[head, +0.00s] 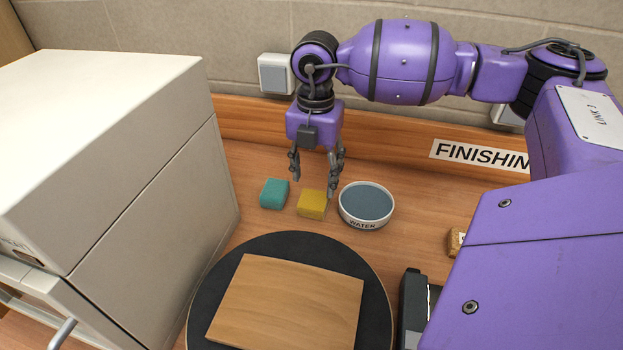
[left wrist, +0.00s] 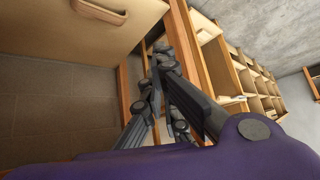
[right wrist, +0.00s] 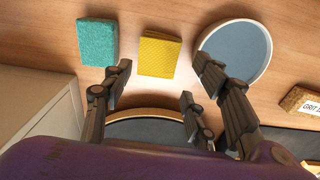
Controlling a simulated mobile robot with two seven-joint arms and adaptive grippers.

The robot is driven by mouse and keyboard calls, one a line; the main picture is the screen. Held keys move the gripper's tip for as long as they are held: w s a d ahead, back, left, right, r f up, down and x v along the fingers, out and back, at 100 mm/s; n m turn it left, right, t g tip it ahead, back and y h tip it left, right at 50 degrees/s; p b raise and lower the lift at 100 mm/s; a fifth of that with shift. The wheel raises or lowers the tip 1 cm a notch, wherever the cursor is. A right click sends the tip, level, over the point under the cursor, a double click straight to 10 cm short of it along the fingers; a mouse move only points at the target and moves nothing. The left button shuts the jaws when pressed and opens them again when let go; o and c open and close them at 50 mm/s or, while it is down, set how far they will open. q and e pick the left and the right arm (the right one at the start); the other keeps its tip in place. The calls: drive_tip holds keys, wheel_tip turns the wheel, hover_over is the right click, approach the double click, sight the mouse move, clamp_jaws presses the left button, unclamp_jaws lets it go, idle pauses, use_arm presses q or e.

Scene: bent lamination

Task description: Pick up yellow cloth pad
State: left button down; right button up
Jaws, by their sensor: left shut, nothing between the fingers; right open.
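The yellow cloth pad (head: 311,205) lies on the wooden bench between a teal pad (head: 273,194) and a white bowl marked WATER (head: 366,207). My right gripper (head: 313,192) is open and empty, pointing down just above and behind the yellow pad. In the right wrist view the yellow pad (right wrist: 159,55) shows whole, ahead of the spread fingers (right wrist: 160,90) and between their lines. My left gripper (left wrist: 160,95) is shut and empty in the left wrist view, away from the bench pads. It is not seen in the head view.
A curved wooden board (head: 290,300) lies on a round black turntable (head: 378,290) in front of the pads. A large pale cabinet (head: 160,190) stands at the left. A small grit block (right wrist: 303,103) lies to the right. A wall and wooden backboard (head: 400,150) close off the back.

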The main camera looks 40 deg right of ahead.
sight(314, 199)
drive_tip(key=shift+w+d+f, duration=0.1)
drive_tip(key=shift+w, duration=0.05)
drive_tip(key=f, duration=0.3)
drive_tip(key=shift+s+f, duration=0.1)
drive_tip(key=shift+s, duration=0.15)
drive_tip(key=f, duration=0.3)
drive_tip(key=shift+w+a+f+p, duration=0.2)
drive_tip(key=shift+f+p, duration=0.1)
drive_tip(key=shift+p, duration=0.1)
use_arm(q)
drive_tip(key=shift+s+a+r, duration=0.2)
drive_tip(key=shift+s, duration=0.2)
use_arm(e)
drive_tip(key=shift+s+f, duration=0.1)
drive_tip(key=shift+f, duration=0.2)
drive_tip(key=c, duration=0.6)
